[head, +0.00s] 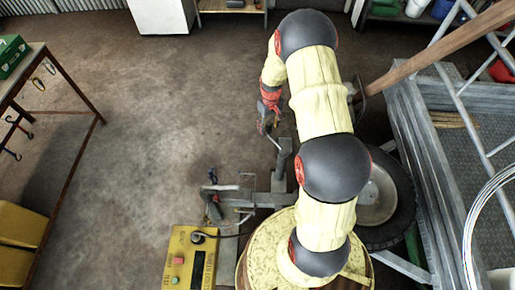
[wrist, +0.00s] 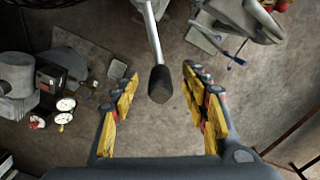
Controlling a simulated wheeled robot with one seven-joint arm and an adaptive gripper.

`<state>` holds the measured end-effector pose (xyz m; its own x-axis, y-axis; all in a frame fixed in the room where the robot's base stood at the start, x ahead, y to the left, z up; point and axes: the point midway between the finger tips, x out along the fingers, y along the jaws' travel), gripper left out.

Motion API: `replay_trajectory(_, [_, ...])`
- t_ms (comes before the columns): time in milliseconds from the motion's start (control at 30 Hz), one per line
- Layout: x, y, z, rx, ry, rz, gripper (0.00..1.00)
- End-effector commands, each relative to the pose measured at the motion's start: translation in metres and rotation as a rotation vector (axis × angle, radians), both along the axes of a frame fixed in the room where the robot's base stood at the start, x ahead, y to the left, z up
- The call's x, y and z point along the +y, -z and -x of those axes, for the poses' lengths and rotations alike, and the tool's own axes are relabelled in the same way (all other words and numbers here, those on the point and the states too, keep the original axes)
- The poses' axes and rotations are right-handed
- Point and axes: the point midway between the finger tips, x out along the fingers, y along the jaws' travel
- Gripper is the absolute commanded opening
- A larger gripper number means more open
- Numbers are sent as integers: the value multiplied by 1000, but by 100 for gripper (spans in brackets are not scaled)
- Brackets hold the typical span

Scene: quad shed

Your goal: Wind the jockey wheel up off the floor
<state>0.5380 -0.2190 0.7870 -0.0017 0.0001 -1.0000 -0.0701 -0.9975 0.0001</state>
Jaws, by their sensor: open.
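The jockey wheel's grey post (head: 282,165) stands at the trailer's front end. Its crank handle (head: 273,139) slants up to the left from the post top. In the wrist view the crank shows as a grey rod with a dark grip (wrist: 160,84) at its end. My gripper (head: 266,122) is at the handle's upper end. In the wrist view my gripper (wrist: 161,76) is open, with its yellow-padded fingers on either side of the dark grip. Gaps show between the grip and both fingers. I cannot make out the small wheel or its contact with the floor.
The trailer (head: 425,150) with mesh floor and ladder is at the right, its tyre (head: 378,200) behind my arm. A yellow box with buttons (head: 190,258) stands at the lower front. A bench (head: 62,95) is at the left. The concrete floor between is clear.

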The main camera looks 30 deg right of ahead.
Motion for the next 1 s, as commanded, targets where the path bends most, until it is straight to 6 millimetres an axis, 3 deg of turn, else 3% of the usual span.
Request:
replay_trajectory(267, [0,-3,-1,-1,0,0,45])
replay_trajectory(1000, [0,-69,-1,-1,0,0,45])
